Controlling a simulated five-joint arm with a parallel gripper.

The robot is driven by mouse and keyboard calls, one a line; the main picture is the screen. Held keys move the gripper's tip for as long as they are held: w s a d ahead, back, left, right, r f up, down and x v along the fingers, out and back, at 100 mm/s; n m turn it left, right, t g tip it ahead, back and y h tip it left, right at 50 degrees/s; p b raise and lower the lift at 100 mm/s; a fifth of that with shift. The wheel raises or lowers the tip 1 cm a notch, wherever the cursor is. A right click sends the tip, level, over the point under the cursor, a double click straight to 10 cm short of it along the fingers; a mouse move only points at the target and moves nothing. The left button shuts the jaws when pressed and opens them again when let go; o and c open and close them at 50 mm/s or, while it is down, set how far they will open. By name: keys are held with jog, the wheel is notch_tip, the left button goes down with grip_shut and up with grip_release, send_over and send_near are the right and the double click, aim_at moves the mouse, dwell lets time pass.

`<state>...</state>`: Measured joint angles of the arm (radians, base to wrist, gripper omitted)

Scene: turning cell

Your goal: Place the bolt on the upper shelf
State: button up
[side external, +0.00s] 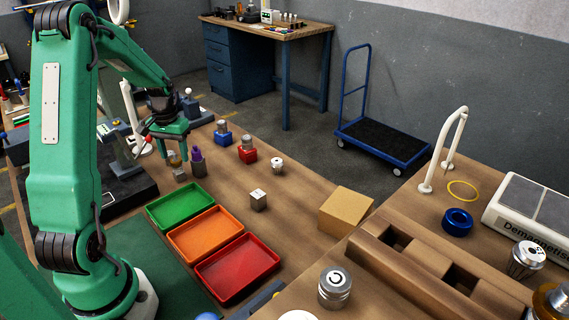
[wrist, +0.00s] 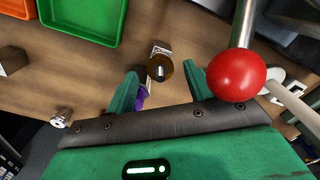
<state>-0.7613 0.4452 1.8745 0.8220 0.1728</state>
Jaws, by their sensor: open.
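My gripper (side external: 175,152) is open, pointing down at the far left part of the bench. In the wrist view its two green fingers (wrist: 160,84) are apart. A small brown round piece with a silver tip (wrist: 160,68) shows in the gap between them, at their tips; I cannot tell if it touches either finger. A grey metal block (wrist: 161,48) is just beyond it. I cannot tell for sure which piece is the bolt; the brown piece may be it. No upper shelf can be clearly made out in either view.
A red ball knob (wrist: 238,77) on a metal rod is close beside the right finger. A purple peg (side external: 197,161) stands near the gripper. Green (side external: 180,205), orange (side external: 205,232) and red (side external: 238,267) trays lie nearer. A cardboard box (side external: 345,210) is right; bench between is mostly clear.

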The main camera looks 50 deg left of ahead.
notch_tip(320, 180, up, 9)
jog(key=shift+r, duration=0.15)
dwell(0.4)
dwell(0.4)
jog(key=d+r+m+t, duration=0.1)
jog(key=d+r, duration=0.2)
jog(key=d, duration=0.3)
jog(key=d+r+m+t+y, duration=0.1)
jog(key=d+r, duration=0.1)
jog(key=d, duration=0.4)
jog(key=d+r+m+t, duration=0.1)
jog(key=d+r, duration=0.2)
jog(key=d, duration=0.2)
jog(key=s+d+m+t+h, duration=0.1)
jog(key=s+d+m+t, duration=0.1)
jog(key=s+d, duration=0.7)
jog(key=d+m, duration=0.1)
jog(key=d, duration=0.3)
jog(key=shift+s+d+r+m+t, duration=0.15)
jog(key=shift+s+d+m+t, duration=0.15)
jog(key=shift+m, duration=0.1)
jog(key=shift+o, duration=0.6)
jog(key=shift+a, duration=0.1)
